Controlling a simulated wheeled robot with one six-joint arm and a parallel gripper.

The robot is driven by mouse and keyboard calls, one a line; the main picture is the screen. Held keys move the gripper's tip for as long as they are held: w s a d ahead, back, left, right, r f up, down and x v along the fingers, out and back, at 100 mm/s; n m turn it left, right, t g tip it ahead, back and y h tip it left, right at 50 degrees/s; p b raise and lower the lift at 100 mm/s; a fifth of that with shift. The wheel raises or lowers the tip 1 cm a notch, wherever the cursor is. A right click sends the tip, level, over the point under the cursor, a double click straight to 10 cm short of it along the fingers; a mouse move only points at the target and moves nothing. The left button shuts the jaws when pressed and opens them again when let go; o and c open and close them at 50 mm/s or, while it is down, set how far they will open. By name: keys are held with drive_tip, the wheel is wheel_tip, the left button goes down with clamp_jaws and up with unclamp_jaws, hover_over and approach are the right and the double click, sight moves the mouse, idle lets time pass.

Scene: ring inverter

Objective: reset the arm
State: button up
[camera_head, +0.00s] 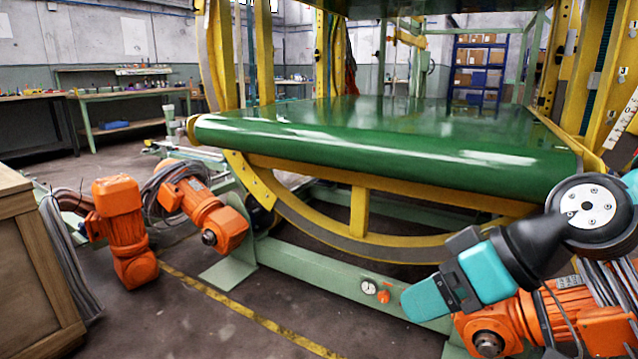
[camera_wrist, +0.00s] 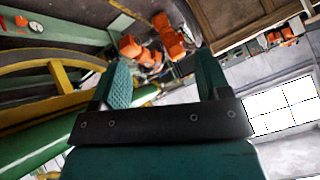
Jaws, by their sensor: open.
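My gripper (camera_head: 428,299) hangs at the lower right of the head view, at the end of my black and teal arm. It is in front of the green conveyor and above the orange motor at the right. In the wrist view my gripper (camera_wrist: 163,82) shows two teal fingers standing apart, with nothing between them. Past the fingers, orange motors and the dark floor show in the distance.
A green belt conveyor (camera_head: 400,150) sits in a yellow ring frame (camera_head: 340,235). Orange motors (camera_head: 117,215) stand at the left, near a wooden crate (camera_head: 32,265). A pale green beam (camera_head: 320,283) with a gauge (camera_head: 369,287) runs low in front.

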drive_tip(key=s+r+g+h+p, duration=0.15)
drive_tip(key=s+g+h, duration=0.25)
drive_tip(key=s, duration=0.7)
wheel_tip(320, 180, up, 35)
drive_tip(key=p, duration=3.5)
drive_tip(key=shift+d+f, duration=0.2)
drive_tip(key=shift+d, duration=0.15)
